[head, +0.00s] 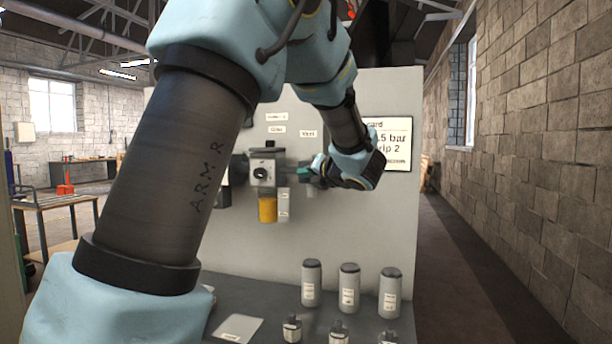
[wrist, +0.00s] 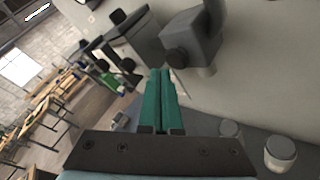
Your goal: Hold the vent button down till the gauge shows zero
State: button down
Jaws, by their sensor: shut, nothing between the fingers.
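My gripper (head: 304,172) reaches in from the right in front of the upright grey panel, its green fingers shut and empty. In the wrist view the closed fingertips (wrist: 159,73) are beside a dark round knob (wrist: 178,58) on a grey block (wrist: 200,36). I cannot tell whether they touch it, or whether it is the vent button. In the head view a grey unit (head: 263,155) with a small round face (head: 261,174) and a yellow bowl (head: 267,209) is left of the fingertips. No gauge reading is legible; my arm hides part of the panel.
Several grey canisters, one of them here (head: 311,284), stand on the dark shelf (head: 262,291) below, with smaller containers in front. A white card (head: 398,144) hangs on the panel (head: 365,225) behind my wrist. A block wall (head: 520,150) borders the right side.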

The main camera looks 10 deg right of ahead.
jog(key=shift+s+a+b, duration=0.4)
jog(key=shift+s+b, duration=0.05)
jog(key=shift+s, duration=0.3)
jog(key=shift+s+a+b, duration=0.35)
jog(key=shift+s+b, duration=0.15)
jog(key=shift+s, duration=0.2)
jog(key=shift+s+a+b, duration=0.4)
jog(key=shift+s+b, duration=0.05)
jog(key=shift+s, duration=0.3)
jog(key=a+f+m+g+h, duration=0.2)
jog(key=a+f+m+h, duration=0.15)
jog(key=f+m, duration=0.5)
jog(key=a+f+m+g+h, duration=0.2)
jog(key=a+f+m+h, duration=0.3)
jog(key=m, duration=0.6)
jog(key=s+a+f+m+g+y, duration=0.1)
jog(key=s+a+f+m+g, duration=0.4)
jog(key=s, duration=0.5)
jog(key=s+a+f+m+g+y, duration=0.2)
jog(key=s+a+f+m+g, duration=0.3)
jog(key=s+f, duration=0.5)
jog(key=a+m, duration=0.2)
jog(key=m, duration=0.1)
jog(key=shift+a+f+m, duration=0.25)
jog(key=shift+m, duration=0.1)
